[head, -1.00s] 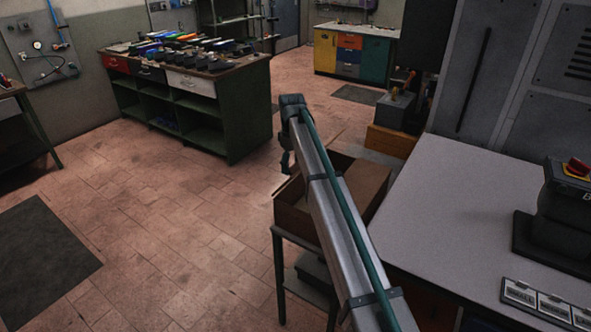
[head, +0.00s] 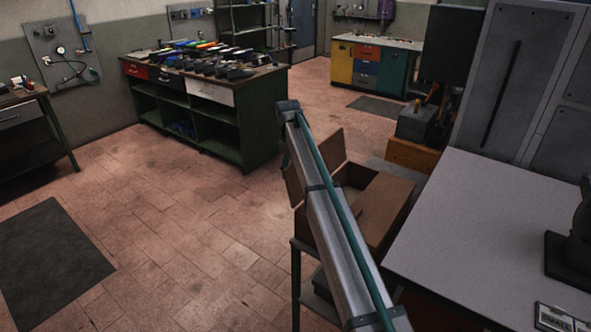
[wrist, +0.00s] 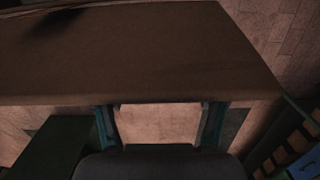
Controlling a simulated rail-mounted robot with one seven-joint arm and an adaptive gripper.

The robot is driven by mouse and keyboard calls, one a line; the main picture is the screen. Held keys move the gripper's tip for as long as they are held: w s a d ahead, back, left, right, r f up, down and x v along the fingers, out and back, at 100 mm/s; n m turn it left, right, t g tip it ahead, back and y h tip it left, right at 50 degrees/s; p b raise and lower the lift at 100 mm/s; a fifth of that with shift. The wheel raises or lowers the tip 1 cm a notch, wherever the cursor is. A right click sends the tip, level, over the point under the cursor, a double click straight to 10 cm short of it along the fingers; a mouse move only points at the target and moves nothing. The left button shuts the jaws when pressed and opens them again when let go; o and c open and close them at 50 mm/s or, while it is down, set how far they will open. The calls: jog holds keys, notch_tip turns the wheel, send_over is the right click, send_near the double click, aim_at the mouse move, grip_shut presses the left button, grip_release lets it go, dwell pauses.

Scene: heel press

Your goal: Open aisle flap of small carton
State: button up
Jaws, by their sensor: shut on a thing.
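The small open carton (head: 385,212) is brown cardboard on a dark stand, partly hidden behind my arm in the head view. One flap (head: 329,150) stands up at its far end. Another brown flap (head: 294,184) shows on the aisle side, at the left of my arm. In the wrist view, a broad brown cardboard panel (wrist: 140,50) fills the upper part, its near edge at the teal fingers of my gripper (wrist: 159,122). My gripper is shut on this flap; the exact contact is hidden. In the head view my fingers are hidden near the aisle-side flap.
A pale worktable (head: 480,225) stands close at the carton's right, with a dark device on its right edge. A green workbench (head: 240,135) with coloured items stands across the aisle. The tiled floor (head: 190,225) left of the carton is clear, with a dark mat (head: 50,255) on it.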

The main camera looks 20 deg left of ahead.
jog(key=shift+a+f+h, duration=0.25)
jog(key=shift+a+h, duration=0.1)
jog(key=shift+h, duration=0.05)
jog(key=o, duration=1.7)
jog(key=shift+d, duration=0.1)
notch_tip(320, 180, up, 12)
jog(key=a, duration=0.1)
jog(key=shift+w+a, duration=0.2)
jog(key=shift+a, duration=0.1)
